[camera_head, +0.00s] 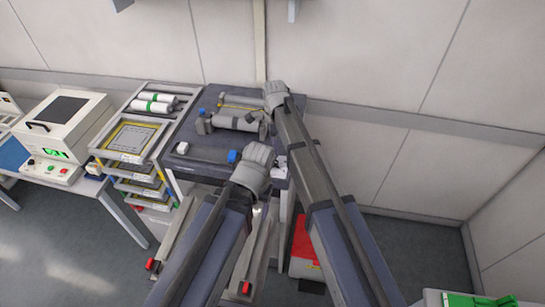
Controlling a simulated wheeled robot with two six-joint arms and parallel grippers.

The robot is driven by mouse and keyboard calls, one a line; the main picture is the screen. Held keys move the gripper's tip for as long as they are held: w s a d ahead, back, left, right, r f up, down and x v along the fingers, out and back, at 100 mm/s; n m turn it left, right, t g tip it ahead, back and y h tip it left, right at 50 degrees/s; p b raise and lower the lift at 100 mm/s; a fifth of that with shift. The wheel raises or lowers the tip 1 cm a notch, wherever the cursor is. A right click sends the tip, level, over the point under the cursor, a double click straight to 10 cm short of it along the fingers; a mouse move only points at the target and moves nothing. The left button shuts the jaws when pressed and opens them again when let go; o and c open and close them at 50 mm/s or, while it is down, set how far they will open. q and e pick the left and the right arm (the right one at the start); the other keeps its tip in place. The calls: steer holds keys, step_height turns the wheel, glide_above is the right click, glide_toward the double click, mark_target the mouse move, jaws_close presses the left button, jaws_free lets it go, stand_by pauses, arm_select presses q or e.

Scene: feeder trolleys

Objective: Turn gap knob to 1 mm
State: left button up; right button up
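A dark table (200,165) in the middle carries a device with a grey roller (235,121). A blue part (232,157) sits on the table just left of my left gripper (257,158). A small white part (182,147) lies to its left. I cannot tell which part is the gap knob, and no scale is readable. My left gripper is over the table's front right part; its fingers are hidden by its wrist. I cannot see contact or anything held.
A rack with white and green rolls (158,101) and stacked yellow-edged trays (130,139) stands left of the table. A white machine (66,118) and a control box (50,171) stand further left. A red box (302,250) is on the floor. The wall is close behind.

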steer(key=shift+w+f+b, duration=0.15)
steer(key=shift+f+b, duration=0.4)
steer(key=shift+f, duration=0.25)
step_height(320, 180, down, 6)
steer(key=b, duration=0.6)
steer(key=shift+f, duration=0.15)
steer(key=shift+c, duration=0.4)
jaws_close()
